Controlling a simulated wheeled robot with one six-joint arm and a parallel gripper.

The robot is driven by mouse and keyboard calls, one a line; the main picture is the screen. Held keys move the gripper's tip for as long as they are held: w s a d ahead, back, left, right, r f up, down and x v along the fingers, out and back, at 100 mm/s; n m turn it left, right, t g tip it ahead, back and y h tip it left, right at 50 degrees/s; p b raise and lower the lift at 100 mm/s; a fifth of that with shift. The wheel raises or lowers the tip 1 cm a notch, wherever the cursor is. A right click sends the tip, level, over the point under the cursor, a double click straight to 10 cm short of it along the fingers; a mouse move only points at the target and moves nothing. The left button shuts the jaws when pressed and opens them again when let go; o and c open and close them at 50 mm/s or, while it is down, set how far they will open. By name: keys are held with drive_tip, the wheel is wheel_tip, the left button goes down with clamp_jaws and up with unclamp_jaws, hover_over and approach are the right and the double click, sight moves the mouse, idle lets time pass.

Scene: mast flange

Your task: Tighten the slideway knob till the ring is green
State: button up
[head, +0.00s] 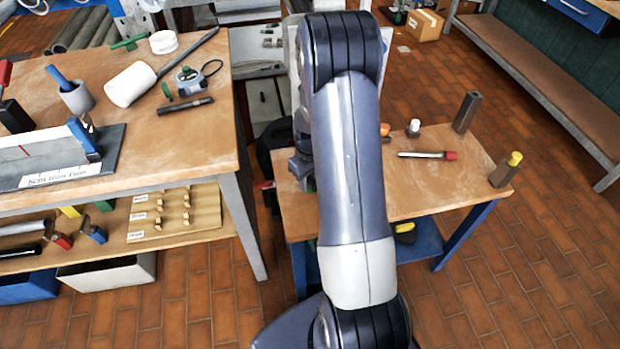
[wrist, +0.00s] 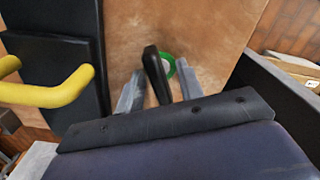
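In the wrist view, the black knob (wrist: 154,72), a bar-shaped handle, stands out from a tan surface. A green ring (wrist: 169,66) shows partly behind it; the rest is hidden by the knob and a finger. My gripper (wrist: 158,88) has its two grey fingers on either side of the knob, with a gap visible on the right and a narrower one on the left. It looks open around the knob, not clamped. In the head view, my arm hides the knob and the fingers.
A yellow handle (wrist: 55,88) on a black block (wrist: 60,65) is close at left in the wrist view. In the head view, the small bench (head: 440,185) holds a red-ended tool (head: 428,155) and dark posts (head: 466,112). A cluttered workbench (head: 200,140) stands at left.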

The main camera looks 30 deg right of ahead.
drive_tip(key=shift+r+p, duration=1.7)
drive_tip(key=shift+r, duration=0.9)
drive_tip(key=shift+f, duration=0.1)
drive_tip(key=shift+f, duration=0.15)
wheel_tip(320, 180, down, 6)
drive_tip(key=b, duration=0.4)
drive_tip(key=shift+r, duration=0.25)
drive_tip(key=shift+r+n+p, duration=0.3)
drive_tip(key=shift+r+p, duration=0.05)
drive_tip(key=shift+r, duration=0.05)
drive_tip(key=shift+n+p, duration=0.3)
drive_tip(key=shift+n, duration=1.7)
